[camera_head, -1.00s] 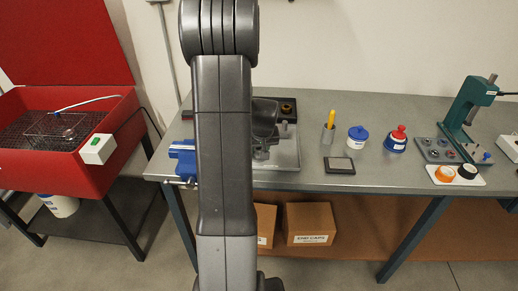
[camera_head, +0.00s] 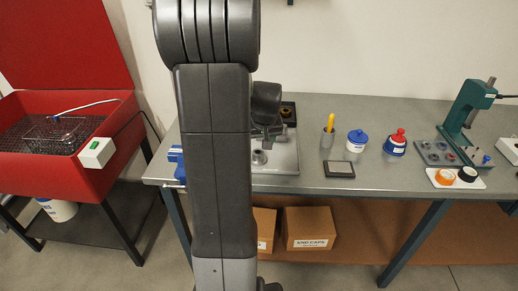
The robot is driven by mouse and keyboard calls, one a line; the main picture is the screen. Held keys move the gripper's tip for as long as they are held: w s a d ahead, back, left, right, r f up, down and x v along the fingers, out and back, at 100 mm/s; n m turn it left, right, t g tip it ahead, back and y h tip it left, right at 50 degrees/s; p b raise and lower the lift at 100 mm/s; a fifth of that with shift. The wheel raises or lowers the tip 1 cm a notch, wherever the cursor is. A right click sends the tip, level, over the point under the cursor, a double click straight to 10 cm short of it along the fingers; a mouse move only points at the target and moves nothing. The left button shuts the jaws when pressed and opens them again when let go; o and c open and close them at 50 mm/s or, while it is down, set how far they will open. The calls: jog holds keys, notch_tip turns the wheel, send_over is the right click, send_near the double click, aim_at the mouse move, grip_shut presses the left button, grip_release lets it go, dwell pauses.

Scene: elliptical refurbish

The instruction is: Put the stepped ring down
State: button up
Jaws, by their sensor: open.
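The stepped ring (camera_head: 259,157), a small grey metal piece, stands on the grey tray (camera_head: 285,166) on the workbench, just right of my arm. My gripper (camera_head: 268,141) is above the ring, with a small gap showing between them. It is open and empty. My own arm hides the left part of the tray and some of the bench.
A dark block with a brass-coloured ring (camera_head: 287,112) lies at the tray's back. A blue vise (camera_head: 176,163) is left of my arm.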

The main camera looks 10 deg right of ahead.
jog(key=shift+v, duration=2.15)
